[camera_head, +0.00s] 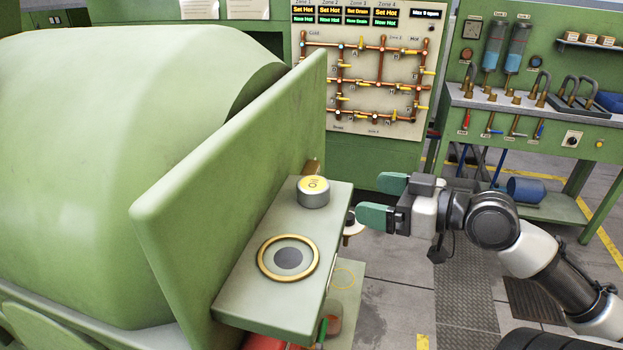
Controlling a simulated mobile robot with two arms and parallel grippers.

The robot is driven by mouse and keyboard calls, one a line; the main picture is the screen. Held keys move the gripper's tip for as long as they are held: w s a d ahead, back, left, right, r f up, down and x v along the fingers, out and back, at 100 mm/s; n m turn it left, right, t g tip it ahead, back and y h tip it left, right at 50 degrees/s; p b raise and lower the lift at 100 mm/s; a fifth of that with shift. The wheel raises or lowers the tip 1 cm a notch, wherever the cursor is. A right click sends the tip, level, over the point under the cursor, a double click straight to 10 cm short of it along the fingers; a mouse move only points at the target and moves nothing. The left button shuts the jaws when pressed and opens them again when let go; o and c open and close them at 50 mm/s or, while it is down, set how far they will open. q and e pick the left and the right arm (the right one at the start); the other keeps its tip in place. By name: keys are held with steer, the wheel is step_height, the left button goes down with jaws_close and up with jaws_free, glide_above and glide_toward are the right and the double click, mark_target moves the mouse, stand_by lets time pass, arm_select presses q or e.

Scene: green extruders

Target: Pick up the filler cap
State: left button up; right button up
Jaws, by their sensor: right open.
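The filler cap (313,192) is a short grey cylinder with a yellow top and dark lettering. It sits upright near the far end of a green ledge (240,296) on the extruder's side. My right gripper (374,200) is open and empty, just to the right of the ledge, with its green-tipped fingers pointing left toward the cap. The fingers are apart from the cap. On the same ledge, nearer to me, is a round brass-rimmed opening (289,258) with a dark centre. My left gripper is not in view.
A tall green plate (232,165) stands along the ledge's left side, in front of the large rounded green machine body (110,150). A pipe panel (362,80) stands behind. A green workbench (540,110) with taps is at the back right. Floor (390,310) is open right of the ledge.

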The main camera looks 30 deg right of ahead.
mark_target(328, 188)
steer(key=shift+n+y, duration=0.3)
steer(key=shift+n, duration=0.1)
steer(key=w+a+p, duration=0.1)
steer(key=a, duration=0.1)
steer(key=w+a+r, duration=0.1)
steer(key=w+a, duration=0.1)
steer(key=shift+w+a+p, duration=0.15)
steer(key=shift+p, duration=0.2)
steer(key=shift+w+a+f, duration=0.1)
steer(key=shift+w, duration=0.15)
steer(key=shift+w+a+r+p, duration=0.2)
steer(key=shift+w+a+p, duration=0.2)
steer(key=shift+w+p, duration=0.2)
steer(key=p+x, duration=0.1)
steer(key=x, duration=0.1)
steer(key=shift+w+a+r+p, duration=0.1)
steer(key=shift+w+a+p, duration=0.1)
steer(key=shift+w+p, duration=0.1)
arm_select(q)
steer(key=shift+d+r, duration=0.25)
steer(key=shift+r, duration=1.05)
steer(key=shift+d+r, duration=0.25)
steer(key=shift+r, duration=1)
arm_select(e)
steer(key=shift+w+a+f, duration=0.3)
steer(key=shift+w+a, duration=0.05)
steer(key=shift+w, duration=0.15)
